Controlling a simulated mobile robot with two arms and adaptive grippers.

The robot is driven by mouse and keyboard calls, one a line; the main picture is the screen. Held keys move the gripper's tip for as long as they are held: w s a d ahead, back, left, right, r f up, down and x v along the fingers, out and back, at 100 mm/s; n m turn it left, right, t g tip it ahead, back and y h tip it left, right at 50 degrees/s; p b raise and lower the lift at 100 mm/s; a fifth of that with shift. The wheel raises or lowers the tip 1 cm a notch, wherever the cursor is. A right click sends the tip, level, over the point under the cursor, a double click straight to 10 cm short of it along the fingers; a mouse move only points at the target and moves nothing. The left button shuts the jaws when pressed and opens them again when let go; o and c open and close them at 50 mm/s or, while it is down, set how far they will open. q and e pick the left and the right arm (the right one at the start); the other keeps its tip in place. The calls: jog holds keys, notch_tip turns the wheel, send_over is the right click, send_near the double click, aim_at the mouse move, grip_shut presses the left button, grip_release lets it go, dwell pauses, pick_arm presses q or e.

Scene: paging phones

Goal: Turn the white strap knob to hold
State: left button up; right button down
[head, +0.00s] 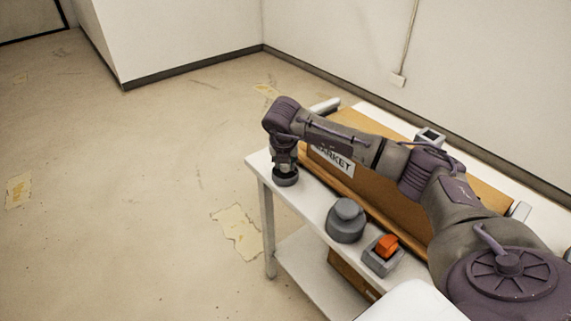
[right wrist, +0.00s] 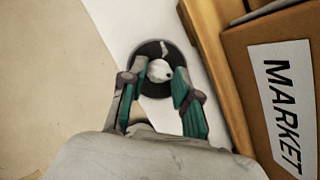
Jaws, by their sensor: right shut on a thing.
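The white strap knob (right wrist: 160,70) sits in the middle of a dark round base (right wrist: 152,88) on the white table top, in the right wrist view. A short pale mark shows on the base just above the knob. My right gripper (right wrist: 158,84) has its two teal fingers on either side of the knob, shut on it. In the head view my right gripper (head: 285,166) points down over the dark base (head: 286,180) at the table's far left corner, and it hides the knob. My left gripper is not in view.
A brown case (head: 400,202) with a MARKET label stands beside the base. A grey round knob unit (head: 346,220) and an orange rocker switch (head: 386,245) sit along the white table (head: 313,205). Open floor lies to the left.

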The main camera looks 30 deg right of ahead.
jog(key=shift+r+m, duration=0.1)
jog(key=shift+m, duration=0.3)
jog(key=c, duration=0.8)
grip_release()
jog(key=shift+c, duration=0.2)
jog(key=v, duration=1.2)
jog(key=shift+a, duration=0.1)
